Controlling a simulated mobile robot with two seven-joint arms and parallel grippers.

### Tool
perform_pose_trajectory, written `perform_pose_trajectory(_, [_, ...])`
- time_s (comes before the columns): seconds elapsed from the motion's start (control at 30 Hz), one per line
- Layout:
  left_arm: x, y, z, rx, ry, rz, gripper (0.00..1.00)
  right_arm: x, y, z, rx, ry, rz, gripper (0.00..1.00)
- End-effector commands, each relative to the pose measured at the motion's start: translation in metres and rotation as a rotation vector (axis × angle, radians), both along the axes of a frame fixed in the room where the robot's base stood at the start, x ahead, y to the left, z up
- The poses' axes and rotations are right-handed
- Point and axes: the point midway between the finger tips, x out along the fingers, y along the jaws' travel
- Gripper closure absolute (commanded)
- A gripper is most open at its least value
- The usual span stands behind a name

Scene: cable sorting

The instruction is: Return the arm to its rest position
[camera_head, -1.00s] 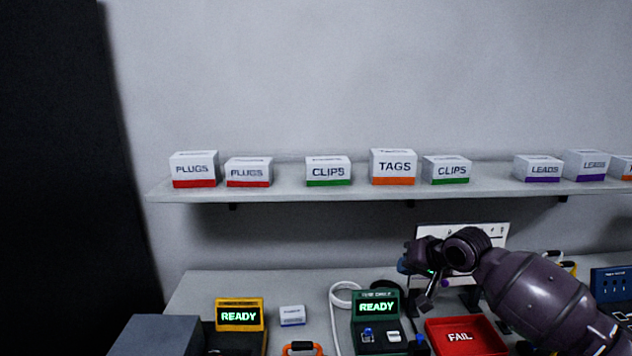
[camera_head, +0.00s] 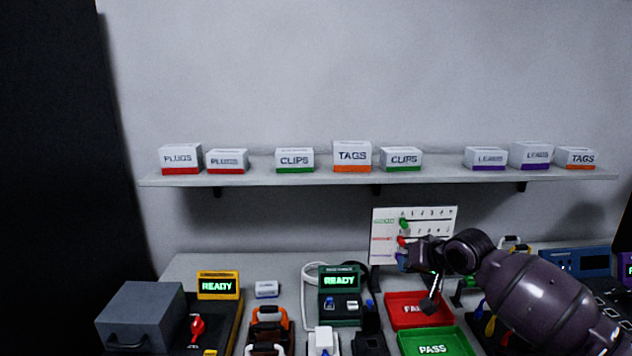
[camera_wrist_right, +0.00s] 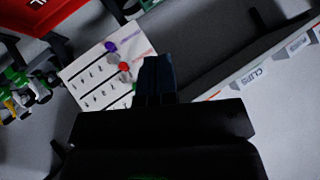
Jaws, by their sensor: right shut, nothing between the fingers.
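My right arm comes in from the lower right of the head view. Its gripper (camera_head: 403,260) points left in front of the white chart board (camera_head: 413,222). In the wrist view, the dark blue fingers (camera_wrist_right: 156,75) are together with nothing between them. The board (camera_wrist_right: 98,83) shows close beside the fingertips, with a red and a purple marker on it. I cannot tell whether the fingers touch it. My left gripper is not in view.
Below the arm lie a red FAIL tray (camera_head: 395,318) and a green PASS tray (camera_head: 458,343). A green READY tester (camera_head: 340,308), a yellow READY unit (camera_head: 218,284) and a grey box (camera_head: 140,312) stand leftward. A shelf (camera_head: 340,178) with labelled boxes runs behind.

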Motion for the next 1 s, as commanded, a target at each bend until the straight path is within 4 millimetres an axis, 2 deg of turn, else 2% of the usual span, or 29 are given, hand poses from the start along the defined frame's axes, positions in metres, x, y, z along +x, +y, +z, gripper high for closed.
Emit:
perform_pose_trajectory(0.2, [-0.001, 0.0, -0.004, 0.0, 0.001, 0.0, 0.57, 0.012, 0.012, 0.044, -0.161, -0.334, 0.11, 1.0])
perform_pose_trajectory(0.3, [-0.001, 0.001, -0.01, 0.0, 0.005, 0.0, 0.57, 0.008, 0.02, 0.047, -0.211, -0.451, 0.142, 1.0])
perform_pose_trajectory(0.43, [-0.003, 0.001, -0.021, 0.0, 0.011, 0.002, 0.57, -0.004, 0.026, 0.035, -0.269, -0.576, 0.166, 1.0])
perform_pose_trajectory(0.53, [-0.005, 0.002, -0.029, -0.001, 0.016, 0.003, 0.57, -0.016, 0.028, 0.019, -0.302, -0.647, 0.171, 1.0])
perform_pose_trajectory(0.67, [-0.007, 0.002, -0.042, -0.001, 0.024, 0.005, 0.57, -0.037, 0.028, -0.012, -0.345, -0.718, 0.163, 1.0])
perform_pose_trajectory(1.0, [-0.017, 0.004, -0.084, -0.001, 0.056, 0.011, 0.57, -0.119, 0.002, -0.125, -0.454, -0.767, 0.066, 1.0])
